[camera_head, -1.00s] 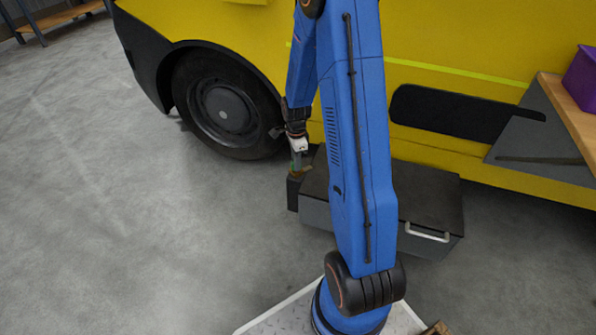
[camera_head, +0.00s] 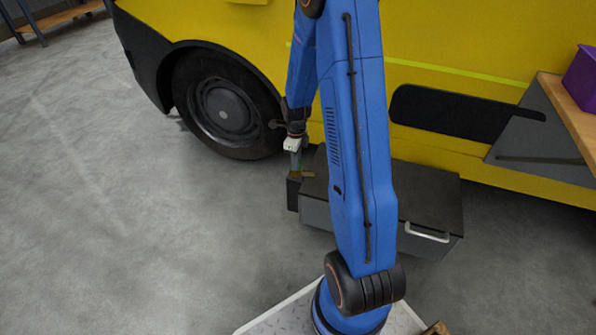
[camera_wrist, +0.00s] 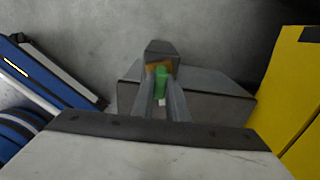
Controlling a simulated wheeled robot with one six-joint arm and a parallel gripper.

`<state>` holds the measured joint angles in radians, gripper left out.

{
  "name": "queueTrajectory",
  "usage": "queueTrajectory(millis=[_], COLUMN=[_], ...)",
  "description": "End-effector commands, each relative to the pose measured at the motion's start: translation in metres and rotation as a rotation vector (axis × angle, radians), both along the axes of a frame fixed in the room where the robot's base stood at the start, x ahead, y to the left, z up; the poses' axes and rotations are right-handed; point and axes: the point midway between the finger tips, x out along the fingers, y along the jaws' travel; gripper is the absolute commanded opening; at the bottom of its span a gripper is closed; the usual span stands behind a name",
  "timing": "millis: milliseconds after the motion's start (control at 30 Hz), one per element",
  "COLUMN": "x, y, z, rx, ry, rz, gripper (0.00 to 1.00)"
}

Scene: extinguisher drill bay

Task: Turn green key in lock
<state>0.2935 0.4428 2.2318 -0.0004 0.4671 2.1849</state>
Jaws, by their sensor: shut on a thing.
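My gripper (camera_wrist: 161,92) points down and is shut on the green key (camera_wrist: 161,76), which shows between its two fingers in the wrist view. Past the key is the brass-coloured lock (camera_wrist: 154,65), on a small dark block (camera_wrist: 160,48) at the end of a grey box. In the head view my gripper (camera_head: 296,160) is right above the lock (camera_head: 297,175) and the dark block (camera_head: 293,194). The key is at the lock face; how deep it sits is hidden by the fingers.
The low grey box (camera_head: 430,205) with a light handle stands on the floor, partly behind my arm. A yellow vehicle (camera_head: 450,50) with a black wheel (camera_head: 225,110) is close behind. A wooden bench (camera_head: 570,115) with a purple bin is at right. Floor at left is clear.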

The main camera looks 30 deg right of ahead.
Motion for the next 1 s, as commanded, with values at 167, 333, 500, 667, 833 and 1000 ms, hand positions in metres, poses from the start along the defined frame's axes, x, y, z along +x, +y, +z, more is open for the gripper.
queueTrajectory(millis=[167, 333, 500, 667, 833, 1000], x=[0.000, 0.000, 0.000, 0.000, 0.001, 0.001], y=[0.000, 0.000, 0.000, 0.000, 0.000, 0.000], z=[0.000, 0.000, 0.000, 0.002, 0.018, 0.047], rx=[-0.001, 0.000, 0.000, -0.001, -0.001, -0.001], ry=[-0.001, 0.000, 0.000, -0.001, -0.003, -0.004], rz=[-0.173, -0.219, -0.218, -0.217, -0.217, -0.217], gripper=[0.00, 0.35, 0.35, 0.35, 0.35, 0.35])
